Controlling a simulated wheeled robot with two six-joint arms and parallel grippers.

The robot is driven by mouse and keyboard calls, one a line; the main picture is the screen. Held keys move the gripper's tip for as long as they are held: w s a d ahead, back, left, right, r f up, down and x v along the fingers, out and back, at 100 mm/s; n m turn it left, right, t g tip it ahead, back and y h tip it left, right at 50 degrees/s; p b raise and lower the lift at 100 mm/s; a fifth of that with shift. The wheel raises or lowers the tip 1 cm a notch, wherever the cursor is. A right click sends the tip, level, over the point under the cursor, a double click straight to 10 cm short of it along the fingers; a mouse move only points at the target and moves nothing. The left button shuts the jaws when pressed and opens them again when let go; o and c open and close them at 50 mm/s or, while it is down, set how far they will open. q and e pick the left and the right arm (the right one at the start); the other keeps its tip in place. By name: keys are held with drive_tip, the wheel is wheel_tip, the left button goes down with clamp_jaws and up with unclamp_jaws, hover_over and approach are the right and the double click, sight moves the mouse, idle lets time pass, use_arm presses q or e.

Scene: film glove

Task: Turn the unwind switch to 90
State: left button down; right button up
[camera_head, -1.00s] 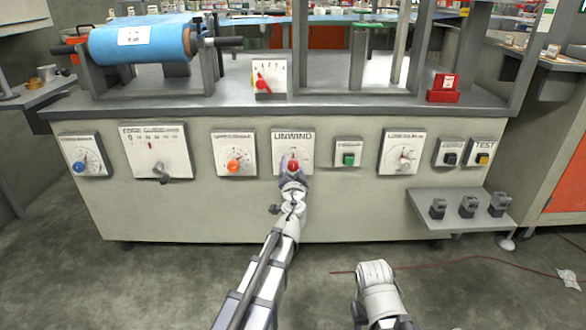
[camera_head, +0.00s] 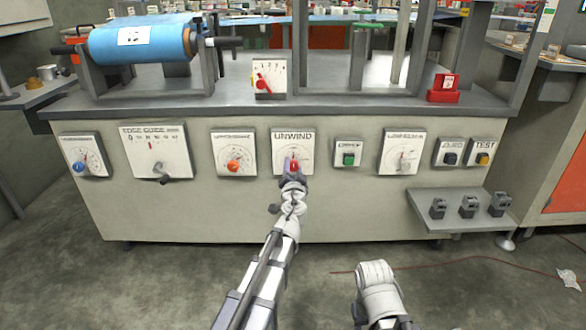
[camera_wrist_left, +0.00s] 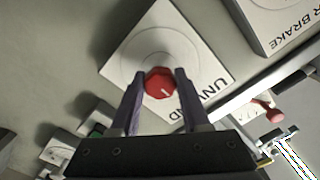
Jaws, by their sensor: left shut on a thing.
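The UNWIND panel (camera_head: 308,143) is a white plate with a round dial on the front of the grey machine. Its red knob (camera_head: 294,166) sits at the dial's middle and also shows in the left wrist view (camera_wrist_left: 159,83). A short white mark on the knob points toward the lettered side of the panel. The dial's numbers are too small to read. My left gripper (camera_head: 291,172) is shut on the red knob, with one purple finger on each side in the left wrist view (camera_wrist_left: 157,88). Part of my right arm shows at the bottom, but its gripper is not visible.
An orange-knobbed panel (camera_head: 233,144) is left of UNWIND, and a green-button panel (camera_head: 348,146) is to its right. A small shelf (camera_head: 462,221) with several dark blocks juts out at lower right. A red cable lies on the floor.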

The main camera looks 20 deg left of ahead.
use_arm(q)
drive_tip(key=m, duration=0.4)
drive_tip(key=shift+m, duration=0.3)
drive_tip(key=m, duration=0.9)
drive_tip(key=shift+r+m, duration=0.1)
drive_tip(key=shift+m, duration=2.1)
drive_tip(key=shift+c, duration=1.9)
unclamp_jaws()
